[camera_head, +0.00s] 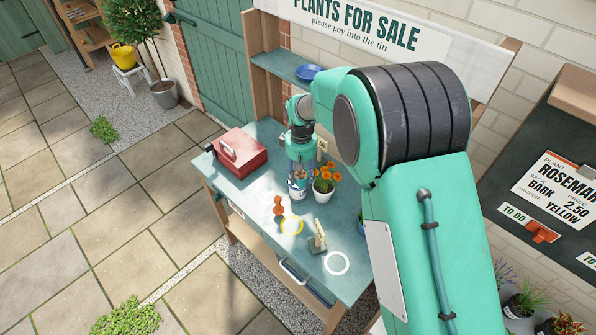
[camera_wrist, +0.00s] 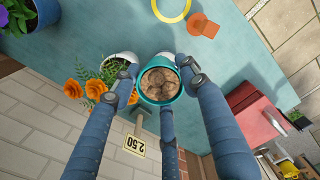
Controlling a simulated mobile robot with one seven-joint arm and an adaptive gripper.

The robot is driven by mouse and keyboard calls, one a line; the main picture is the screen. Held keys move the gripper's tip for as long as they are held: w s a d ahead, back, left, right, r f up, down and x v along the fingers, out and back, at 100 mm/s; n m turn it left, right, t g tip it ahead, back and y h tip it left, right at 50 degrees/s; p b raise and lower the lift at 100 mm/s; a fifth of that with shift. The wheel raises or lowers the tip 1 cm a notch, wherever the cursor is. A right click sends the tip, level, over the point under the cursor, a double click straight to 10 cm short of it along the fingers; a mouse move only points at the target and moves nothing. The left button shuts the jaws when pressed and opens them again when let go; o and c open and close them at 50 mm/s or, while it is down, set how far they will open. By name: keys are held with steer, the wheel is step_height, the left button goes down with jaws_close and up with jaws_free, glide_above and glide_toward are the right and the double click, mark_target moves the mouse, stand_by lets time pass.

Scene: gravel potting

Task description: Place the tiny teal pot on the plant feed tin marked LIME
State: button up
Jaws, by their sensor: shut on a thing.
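The tiny teal pot (camera_wrist: 147,93) is held between the blue fingers of my gripper (camera_wrist: 160,85) in the wrist view, with brown pebble-like filling inside. In the head view my gripper (camera_head: 300,165) points down over the table, and the pot is mostly hidden by the fingers. A white tin with dark blue marks (camera_head: 297,191) stands directly below the gripper. Its lettering is too small to read. A white edge, perhaps the tin, shows behind the pot in the wrist view (camera_wrist: 165,56). I cannot tell whether pot and tin touch.
A white pot of orange flowers (camera_head: 324,185) stands close to the right of the tin. A red box (camera_head: 240,151) is at the left.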

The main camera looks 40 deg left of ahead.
steer(key=shift+w+a+f, duration=0.15)
steer(key=shift+w+a, duration=0.55)
steer(key=shift+a, duration=0.3)
steer(key=shift+w+a+f, duration=0.1)
steer(key=shift+w+a, duration=0.6)
steer(key=shift+a, duration=0.25)
steer(key=shift+f, duration=1.75)
steer(key=shift+f, duration=0.1)
steer(key=o, duration=1.2)
step_height(320, 180, up, 12)
steer(key=shift+r, duration=0.15)
